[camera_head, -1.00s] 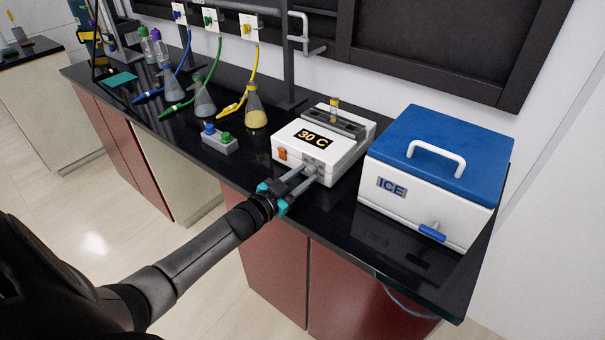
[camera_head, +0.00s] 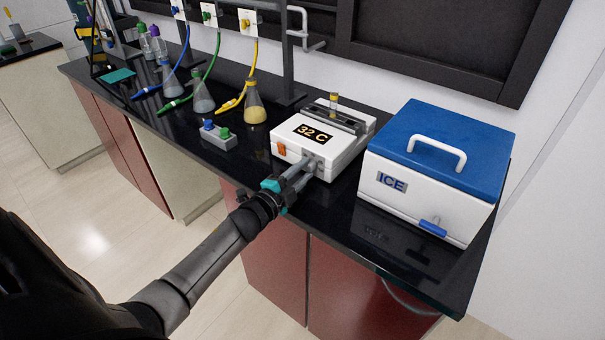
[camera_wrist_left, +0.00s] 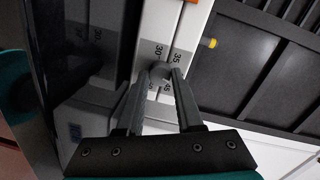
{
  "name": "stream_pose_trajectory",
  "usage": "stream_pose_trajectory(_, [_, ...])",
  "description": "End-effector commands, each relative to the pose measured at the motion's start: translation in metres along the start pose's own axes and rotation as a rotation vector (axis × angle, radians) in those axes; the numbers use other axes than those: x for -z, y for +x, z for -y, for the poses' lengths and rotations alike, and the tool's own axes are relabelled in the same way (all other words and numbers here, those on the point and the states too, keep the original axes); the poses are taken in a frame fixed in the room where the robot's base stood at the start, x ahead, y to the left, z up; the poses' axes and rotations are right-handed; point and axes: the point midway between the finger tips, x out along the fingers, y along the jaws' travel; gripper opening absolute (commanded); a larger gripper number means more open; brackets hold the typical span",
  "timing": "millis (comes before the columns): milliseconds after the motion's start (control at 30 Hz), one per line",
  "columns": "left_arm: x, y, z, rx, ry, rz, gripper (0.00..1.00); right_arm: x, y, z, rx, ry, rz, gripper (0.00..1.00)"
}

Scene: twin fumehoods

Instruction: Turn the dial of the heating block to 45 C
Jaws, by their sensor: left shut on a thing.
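The white heating block (camera_head: 290,150) stands on the black bench, and its display (camera_head: 313,134) reads 32 C. An orange switch (camera_head: 281,149) is on its front. A vial with a yellow cap (camera_head: 333,103) stands in its top. My left gripper (camera_head: 309,170) reaches the block's front and is shut on the grey dial (camera_wrist_left: 159,72), which the fingers partly hide. In the left wrist view the gripper (camera_wrist_left: 158,80) has a finger on each side of the dial, with marks 30 and 35 showing beyond it. My right gripper is not in view.
A white ice box (camera_head: 400,205) with a blue lid stands close right of the block. A small grey box (camera_head: 218,138) with blue and green knobs is to the left. Flasks with coloured hoses, including a yellow-liquid flask (camera_head: 255,108), stand behind it.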

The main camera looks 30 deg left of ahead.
Motion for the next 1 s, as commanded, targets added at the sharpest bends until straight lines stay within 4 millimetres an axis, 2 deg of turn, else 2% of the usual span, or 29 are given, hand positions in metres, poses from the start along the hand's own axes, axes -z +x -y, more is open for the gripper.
stream_pose_trajectory(600, [0.001,0.000,-0.002,0.038,0.536,0.026,0.00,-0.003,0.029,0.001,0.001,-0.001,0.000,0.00])
stream_pose_trajectory(1000, [0.001,0.000,-0.002,0.048,0.696,0.034,0.00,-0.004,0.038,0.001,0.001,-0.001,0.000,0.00])
